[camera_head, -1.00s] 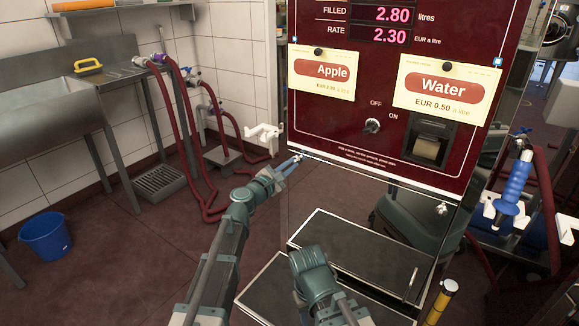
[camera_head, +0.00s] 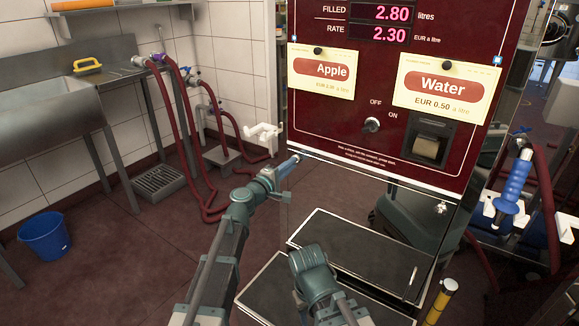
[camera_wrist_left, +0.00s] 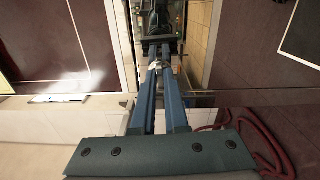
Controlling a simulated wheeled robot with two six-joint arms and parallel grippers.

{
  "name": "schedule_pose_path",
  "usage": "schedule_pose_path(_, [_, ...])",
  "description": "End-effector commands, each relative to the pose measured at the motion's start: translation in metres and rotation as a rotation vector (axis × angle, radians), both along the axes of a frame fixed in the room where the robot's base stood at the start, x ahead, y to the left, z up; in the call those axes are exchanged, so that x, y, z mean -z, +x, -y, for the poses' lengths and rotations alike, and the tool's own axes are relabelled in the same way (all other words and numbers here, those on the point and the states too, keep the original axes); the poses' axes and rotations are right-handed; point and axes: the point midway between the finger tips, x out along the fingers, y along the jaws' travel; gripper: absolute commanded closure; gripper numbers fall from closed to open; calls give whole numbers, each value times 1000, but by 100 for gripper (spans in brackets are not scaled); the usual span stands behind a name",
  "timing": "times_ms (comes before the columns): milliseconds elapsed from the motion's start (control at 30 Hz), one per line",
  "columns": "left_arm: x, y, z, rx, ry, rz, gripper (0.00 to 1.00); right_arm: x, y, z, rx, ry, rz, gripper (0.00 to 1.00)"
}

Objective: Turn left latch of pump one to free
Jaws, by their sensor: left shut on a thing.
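Pump one is the dark red cabinet (camera_head: 340,120) with a lit display and Apple and Water cards. My left gripper (camera_head: 296,158) reaches its lower left edge in the head view. In the left wrist view its two blue fingers (camera_wrist_left: 159,66) close together on a small, pale metallic piece, which looks like the left latch (camera_wrist_left: 157,67). The fingers and the cabinet's edge hide most of that latch, so its exact angle cannot be told. My right gripper is not in view; only my right arm shows at the bottom.
A white holder (camera_head: 263,137) sits just left of the cabinet. Dark step platforms (camera_head: 360,260) lie below it. Red hoses (camera_head: 178,100) and a steel sink (camera_head: 40,100) are at left, with a blue bucket (camera_head: 45,237) on the open floor. A blue nozzle (camera_head: 514,185) hangs at right.

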Motion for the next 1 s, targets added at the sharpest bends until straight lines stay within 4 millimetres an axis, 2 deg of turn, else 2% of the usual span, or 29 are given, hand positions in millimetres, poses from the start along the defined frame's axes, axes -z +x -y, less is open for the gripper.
schedule_pose_path(733, [1, -2, 1, 2, 69, 45, 100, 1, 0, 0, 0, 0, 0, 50])
schedule_pose_path(767, [1, -2, 1, 2, 69, 45, 87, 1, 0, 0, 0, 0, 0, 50])
schedule_pose_path(900, [1, -1, 0, 2, 68, 44, 62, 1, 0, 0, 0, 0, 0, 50])
schedule_pose_path(933, [1, -1, 0, 2, 67, 44, 59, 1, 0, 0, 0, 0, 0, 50])
schedule_pose_path(1000, [1, -1, 0, 1, 67, 44, 59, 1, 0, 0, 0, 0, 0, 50])
